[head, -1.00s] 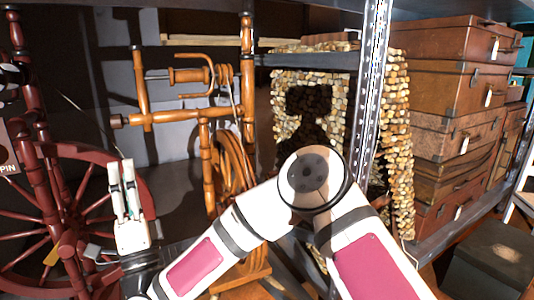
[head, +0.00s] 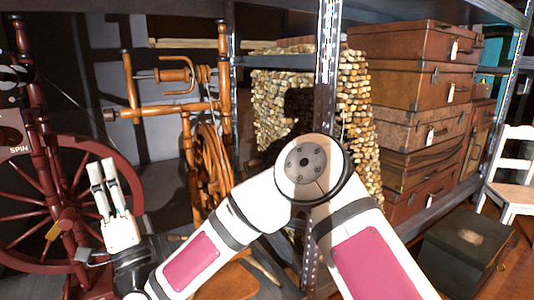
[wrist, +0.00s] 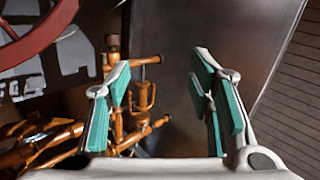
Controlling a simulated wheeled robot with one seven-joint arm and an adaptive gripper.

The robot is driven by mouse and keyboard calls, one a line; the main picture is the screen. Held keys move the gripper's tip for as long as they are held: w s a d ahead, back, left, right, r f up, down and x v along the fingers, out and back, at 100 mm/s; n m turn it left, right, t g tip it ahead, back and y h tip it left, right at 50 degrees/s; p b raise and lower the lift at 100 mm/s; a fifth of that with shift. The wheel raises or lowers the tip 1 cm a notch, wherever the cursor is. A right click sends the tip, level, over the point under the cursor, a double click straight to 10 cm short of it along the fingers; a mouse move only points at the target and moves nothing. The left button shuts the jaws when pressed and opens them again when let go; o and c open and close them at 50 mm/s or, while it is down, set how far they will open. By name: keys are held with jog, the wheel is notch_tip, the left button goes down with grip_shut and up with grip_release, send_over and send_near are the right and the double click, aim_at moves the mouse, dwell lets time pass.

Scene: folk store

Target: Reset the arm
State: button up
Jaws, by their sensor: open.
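My gripper (head: 103,188) is at the left of the head view, pointing up, in front of the dark red spinning wheel. Its two white fingers stand apart with nothing between them. In the wrist view my gripper (wrist: 165,95) is open and empty, with green pads on the inner faces of the fingers. My white and pink arm bends across the lower middle of the head view.
A dark red spinning wheel (head: 38,165) stands at the left. A wooden spinning wheel (head: 187,108) is behind my arm. Stacked brown suitcases (head: 412,86) fill a shelf at right, with a metal post (head: 327,75) beside them. A white chair (head: 510,190) and dark chest (head: 465,250) stand at far right.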

jog(key=w+d+f+n+g+h, duration=0.4)
jog(key=d+f+n+g+h, duration=0.2)
jog(key=d+n+g, duration=0.65)
jog(key=s+d+h, duration=0.2)
jog(key=d+h, duration=0.2)
jog(key=d, duration=0.5)
jog(key=s+d+h, duration=0.2)
jog(key=d+h, duration=0.2)
jog(key=d, duration=0.5)
jog(key=s+d+m+g+h+p, duration=0.1)
jog(key=s+d+m+g+h, duration=0.2)
jog(key=s+d, duration=0.9)
jog(key=s+d+f+m+g, duration=0.1)
jog(key=s+d+g, duration=0.2)
jog(key=s, duration=0.7)
jog(key=s+d+f+m+g, duration=0.15)
jog(key=s+d, duration=0.25)
jog(key=s, duration=0.5)
notch_tip(320, 180, up, 41)
jog(key=t+p, duration=0.3)
jog(key=p, duration=3.5)
jog(key=shift+s+f+n, duration=0.2)
jog(key=shift+s+n, duration=0.15)
jog(key=shift+n, duration=0.05)
